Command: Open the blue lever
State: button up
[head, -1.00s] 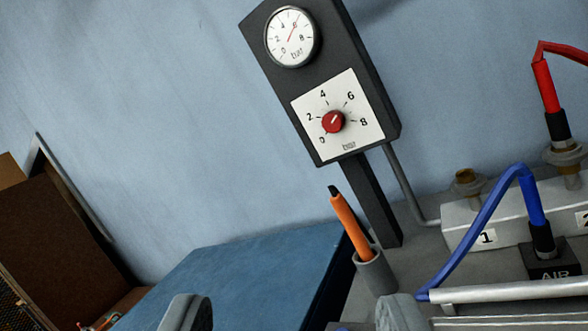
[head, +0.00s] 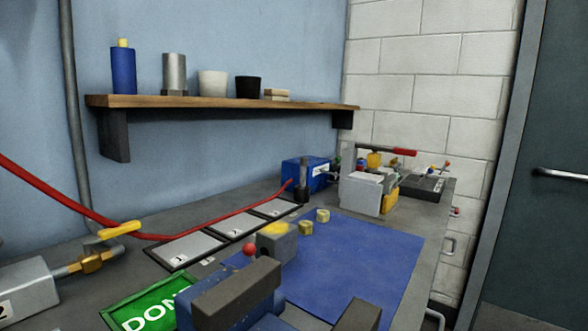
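I cannot make out a blue lever in the present view. A yellow lever (head: 118,229) sits on a brass valve fitting (head: 92,262) at the left, beside a light grey block marked 2 (head: 24,292). A red hose (head: 175,237) runs past the lever to a blue box (head: 303,172) at the back of the bench. My gripper's fingers do not show clearly in this view.
A blue vise-like body with dark jaw blocks (head: 237,296) fills the lower middle. A green sign (head: 145,305), numbered plates (head: 187,248) and a blue mat (head: 365,252) lie on the bench. A wooden shelf (head: 215,103) juts from the wall above.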

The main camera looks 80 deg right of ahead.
aim_at(430, 171)
jog(key=z, duration=3)
